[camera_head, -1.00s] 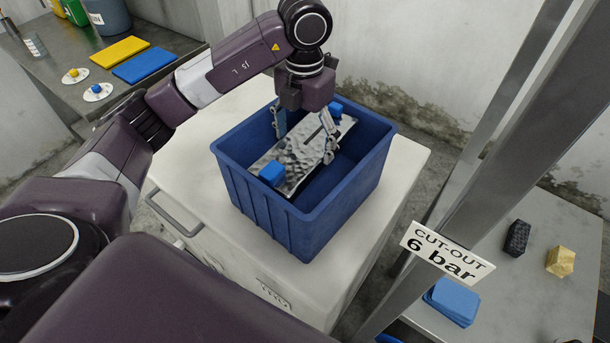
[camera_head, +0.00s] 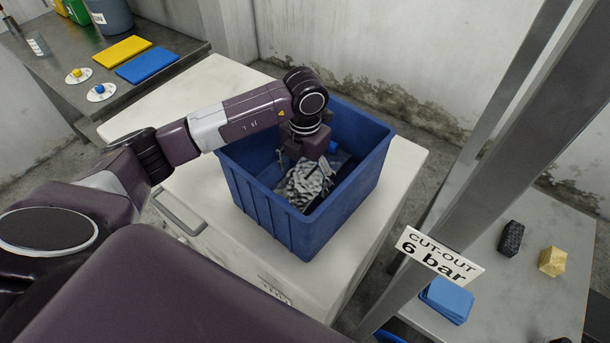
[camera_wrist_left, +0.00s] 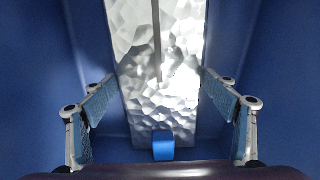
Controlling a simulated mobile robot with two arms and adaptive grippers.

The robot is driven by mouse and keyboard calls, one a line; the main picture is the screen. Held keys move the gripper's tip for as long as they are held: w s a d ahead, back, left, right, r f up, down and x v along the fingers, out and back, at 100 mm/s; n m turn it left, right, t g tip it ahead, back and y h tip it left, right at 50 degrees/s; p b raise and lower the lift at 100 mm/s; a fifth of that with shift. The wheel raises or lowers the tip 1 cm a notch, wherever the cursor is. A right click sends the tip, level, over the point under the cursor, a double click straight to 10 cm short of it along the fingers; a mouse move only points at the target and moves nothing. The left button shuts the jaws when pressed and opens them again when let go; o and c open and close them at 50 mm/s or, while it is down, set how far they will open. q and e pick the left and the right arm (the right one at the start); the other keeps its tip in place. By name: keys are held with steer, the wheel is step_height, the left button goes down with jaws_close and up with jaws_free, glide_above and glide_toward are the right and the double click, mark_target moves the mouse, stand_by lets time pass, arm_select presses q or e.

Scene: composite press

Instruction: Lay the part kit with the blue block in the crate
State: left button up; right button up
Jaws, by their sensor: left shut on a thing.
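The part kit (camera_head: 305,187) is a silvery, crumpled flat pack with a dark strip. It is down inside the blue crate (camera_head: 268,213). A blue block (camera_head: 333,147) shows at its far end; its near end is hidden behind the crate wall. My left gripper (camera_head: 303,174) is inside the crate, shut on the kit across its width. In the left wrist view, the fingertips touch or nearly touch both long edges of the kit (camera_wrist_left: 160,95), and a blue block (camera_wrist_left: 163,145) shows at its near end. I cannot tell if the kit touches the crate floor. My right gripper is out of view.
The crate stands on a pale cabinet (camera_head: 395,185). A metal post (camera_head: 470,165) with a cut-out sign (camera_head: 440,255) stands to its right. A bench with yellow and blue plates (camera_head: 147,65) is at the back left. A table at right holds blocks and blue pads (camera_head: 447,299).

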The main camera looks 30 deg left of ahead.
mark_target(305, 179)
arm_select(q)
steer(key=o, duration=1.5)
steer(key=shift+f, duration=0.1)
steer(key=shift+o, duration=0.2)
steer(key=shift+r, duration=0.2)
steer(key=shift+w+r, duration=0.1)
steer(key=shift+r, duration=0.25)
step_height(305, 179, up, 11)
steer(key=b, duration=0.3)
steer(key=shift+r, duration=0.1)
